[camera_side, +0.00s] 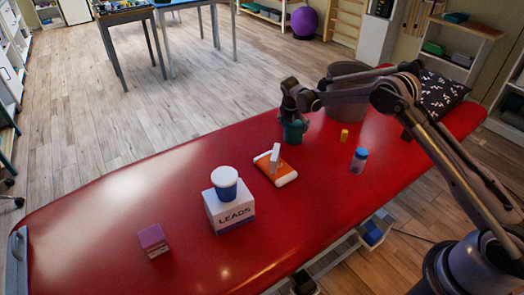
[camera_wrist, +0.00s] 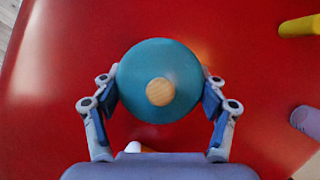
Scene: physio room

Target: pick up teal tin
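The teal tin (camera_side: 294,132) stands on the red treatment table, in front of the grey bin, with my gripper (camera_side: 292,118) directly above and around its top. In the wrist view, its round teal lid (camera_wrist: 160,62) with a pale wooden knob (camera_wrist: 160,92) fills the space between the fingers of my gripper (camera_wrist: 160,100). One finger pad lies close along each side of the tin. I cannot tell whether the pads press on it. The tin's base appears to be on the table, and its lower side is hidden in the wrist view.
A yellow object (camera_side: 344,135) and a blue bottle (camera_side: 359,160) stand to the right on the red table (camera_side: 110,215). An orange-white object (camera_side: 277,172), a white LEADS box (camera_side: 229,210) with a blue cup (camera_side: 225,183), and a purple box (camera_side: 152,240) lie left. The grey bin (camera_side: 345,100) is behind.

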